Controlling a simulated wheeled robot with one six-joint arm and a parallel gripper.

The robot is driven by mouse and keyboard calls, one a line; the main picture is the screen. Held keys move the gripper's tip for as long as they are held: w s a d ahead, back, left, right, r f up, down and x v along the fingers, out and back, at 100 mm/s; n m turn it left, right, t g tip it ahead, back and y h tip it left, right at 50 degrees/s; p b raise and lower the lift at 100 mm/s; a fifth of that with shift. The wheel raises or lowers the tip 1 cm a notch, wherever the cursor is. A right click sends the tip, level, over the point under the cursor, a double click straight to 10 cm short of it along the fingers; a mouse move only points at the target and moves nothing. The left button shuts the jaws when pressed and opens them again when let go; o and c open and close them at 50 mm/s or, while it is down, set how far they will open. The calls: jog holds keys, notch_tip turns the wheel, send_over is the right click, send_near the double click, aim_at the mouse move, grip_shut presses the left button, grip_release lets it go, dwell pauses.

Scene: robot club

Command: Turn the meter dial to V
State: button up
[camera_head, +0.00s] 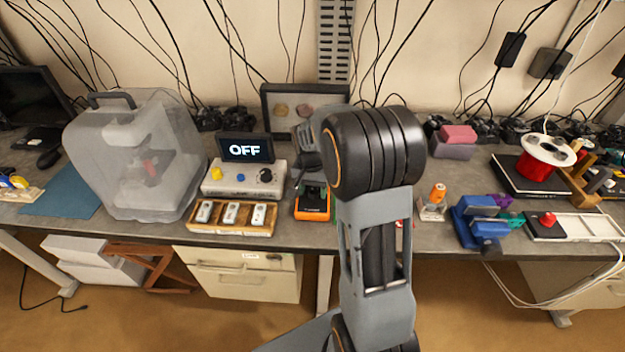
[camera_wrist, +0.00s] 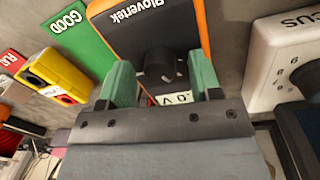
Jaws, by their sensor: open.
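The meter (camera_wrist: 140,32) has an orange rim and a black face marked "Blovertek" in the wrist view. Its black dial (camera_wrist: 160,72) lies between the two green fingers of my gripper (camera_wrist: 159,60). The fingers stand apart on either side of the dial, and I cannot tell whether they touch it. A white label with V and another mark shows beside the dial, partly hidden by the gripper. Which mark the dial points to is unclear. In the head view the orange meter (camera_head: 312,208) lies on the bench, partly hidden by my arm.
A white console (camera_head: 232,181) with a screen (camera_head: 246,148) reading "OFF" stands left of the meter. A wooden tray (camera_head: 200,229) with several modules lies in front of it. A green "GOOD" panel (camera_wrist: 64,20) and a yellow block (camera_wrist: 55,72) lie beside the meter.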

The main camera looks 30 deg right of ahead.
aim_at(310, 190)
notch_tip(310, 190, up, 14)
jog(key=shift+w+a+f, duration=0.2)
jog(key=shift+w+a, duration=0.05)
jog(key=shift+a, duration=0.1)
dwell(0.6)
jog(key=s+a+f+n+t, duration=0.1)
jog(key=s+a+n, duration=0.3)
jog(key=s, duration=0.4)
jog(key=s+a+f+n+t, duration=0.2)
jog(key=s+a+n+t, duration=0.1)
jog(key=s, duration=0.5)
jog(key=shift+s+a+n, duration=0.3)
jog(key=shift+a+n, duration=0.3)
jog(key=shift+a, duration=0.2)
jog(key=shift+d, duration=0.15)
